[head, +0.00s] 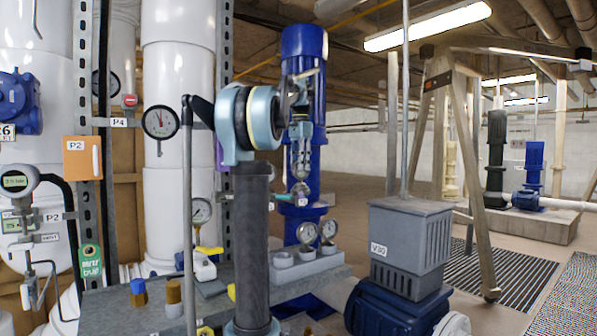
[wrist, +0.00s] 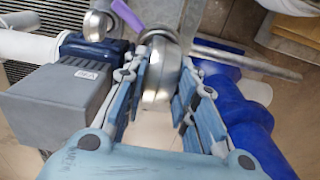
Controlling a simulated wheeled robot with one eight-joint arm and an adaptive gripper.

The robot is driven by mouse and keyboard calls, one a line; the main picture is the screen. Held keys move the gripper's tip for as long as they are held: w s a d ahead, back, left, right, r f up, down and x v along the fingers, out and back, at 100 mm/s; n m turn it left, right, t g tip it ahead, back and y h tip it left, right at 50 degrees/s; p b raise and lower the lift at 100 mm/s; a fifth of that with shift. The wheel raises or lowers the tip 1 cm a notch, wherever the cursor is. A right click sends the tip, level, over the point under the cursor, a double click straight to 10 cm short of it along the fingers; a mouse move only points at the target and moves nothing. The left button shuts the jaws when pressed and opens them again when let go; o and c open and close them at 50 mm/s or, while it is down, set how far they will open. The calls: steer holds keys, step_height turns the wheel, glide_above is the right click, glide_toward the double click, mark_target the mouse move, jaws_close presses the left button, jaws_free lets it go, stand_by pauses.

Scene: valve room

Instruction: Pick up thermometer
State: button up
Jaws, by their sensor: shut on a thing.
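My gripper (head: 301,180) is raised in front of the blue column in the head view, fingers down. In the wrist view my gripper (wrist: 168,50) is closed around a rounded, shiny steel body, which I take to be the thermometer (wrist: 160,78). It sits between the two blue-grey fingers, seen edge-on, so its dial face is hidden. In the head view the fingers cover most of it. A thin grey rod (wrist: 250,63) runs right from behind the fingers; I cannot tell whether it belongs to the held thing.
Two dial gauges (head: 318,232) stand by a grey block with round sockets (head: 300,264) below my gripper. A blue column (head: 304,45) rises behind it. A grey box marked V30 (head: 411,235) stands to the right. Pipes and a wall gauge (head: 160,122) are at the left.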

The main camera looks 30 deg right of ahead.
step_height(320, 180, up, 9)
steer(key=shift+r, duration=0.15)
stand_by(0.4)
steer(key=shift+o, duration=1)
steer(key=shift+c, duration=0.7)
steer(key=s+d, duration=0.1)
steer(key=s, duration=0.8)
steer(key=shift+d, duration=0.15)
